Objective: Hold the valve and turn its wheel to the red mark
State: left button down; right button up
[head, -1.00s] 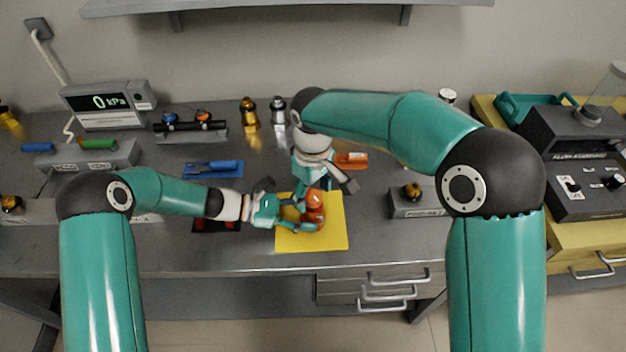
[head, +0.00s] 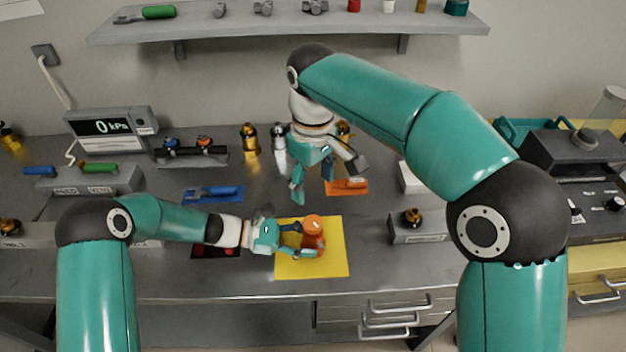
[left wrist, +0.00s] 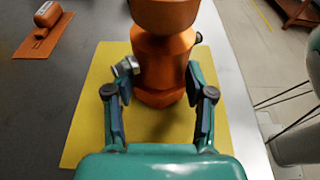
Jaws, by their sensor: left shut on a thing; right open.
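The orange valve (head: 314,226) stands upright on the yellow mat (head: 332,262). In the left wrist view, the valve body (left wrist: 165,65) fills the middle. Its wider top is cut off by the upper edge. My left gripper (head: 301,240) comes from the left and is shut on the valve's lower body, one finger on each side, as the left wrist view (left wrist: 160,105) shows. My right gripper (head: 313,188) is open and empty, fingers down, above and behind the valve and apart from it. I cannot make out a red mark on the valve.
A gauge box (head: 108,127) reading 0 kPa stands at the back left. Behind the valve are brass (head: 250,139) and silver (head: 279,146) fittings and an orange tool (head: 347,187). A blue tool (head: 213,194) lies left; a grey block (head: 414,231) with a brass fitting stands right.

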pick_arm(q)
jog(key=shift+c, duration=1.6)
grip_release()
